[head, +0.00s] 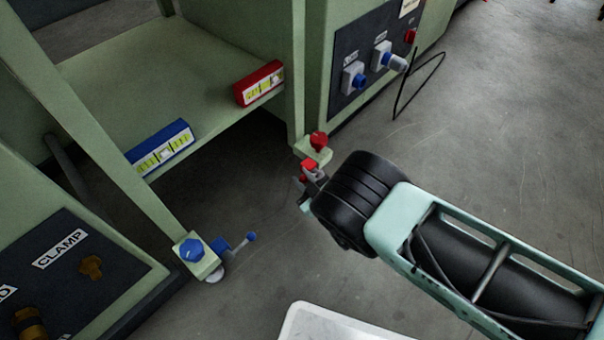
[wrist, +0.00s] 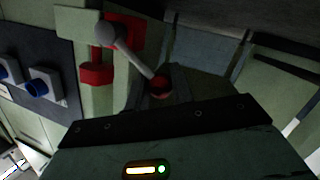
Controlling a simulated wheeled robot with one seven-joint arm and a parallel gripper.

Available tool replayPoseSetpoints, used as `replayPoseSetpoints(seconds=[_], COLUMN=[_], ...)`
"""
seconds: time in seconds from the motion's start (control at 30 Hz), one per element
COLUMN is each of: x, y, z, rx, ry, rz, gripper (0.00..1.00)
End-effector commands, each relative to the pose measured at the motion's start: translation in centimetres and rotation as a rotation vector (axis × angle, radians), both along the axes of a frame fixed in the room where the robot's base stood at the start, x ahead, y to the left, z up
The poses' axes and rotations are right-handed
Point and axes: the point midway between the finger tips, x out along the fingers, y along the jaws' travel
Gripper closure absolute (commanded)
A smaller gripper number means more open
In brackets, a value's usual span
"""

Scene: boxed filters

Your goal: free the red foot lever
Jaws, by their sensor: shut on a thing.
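The red foot lever has a grey arm (wrist: 136,60) that runs in the wrist view from a grey hub (wrist: 106,33) at a red block to a red ball tip. The red ball (wrist: 160,87) sits between my two fingers. In the head view the red block (head: 308,165) shows at the table's far foot, just left of my black wrist. My gripper (wrist: 160,84) is shut on the lever's ball end; in the head view its fingers (head: 304,188) are small and partly hidden by the wrist. A red knob (head: 319,140) stands on the foot plate above the block.
A blue lever (head: 238,244) and blue knob (head: 191,249) are at the near foot. A switch panel (head: 375,60) with a dangling black cable is behind. The floor (head: 480,130) at right is clear.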

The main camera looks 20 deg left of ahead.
Motion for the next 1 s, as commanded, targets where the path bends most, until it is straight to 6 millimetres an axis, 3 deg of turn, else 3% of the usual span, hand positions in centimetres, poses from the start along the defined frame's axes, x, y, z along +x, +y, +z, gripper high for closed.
replayPoseSetpoints(seconds=[0.1, 0.5, 1.0], x=[0.5, 1.7, 2.1], y=[-0.4, -0.9, -1.2], z=[1.1, 1.9, 2.0], rx=[0.039, 0.147, 0.186], ry=[0.106, 0.370, 0.475], rz=[-0.004, -0.002, 0.001], gripper=[1.00, 1.00, 1.00])
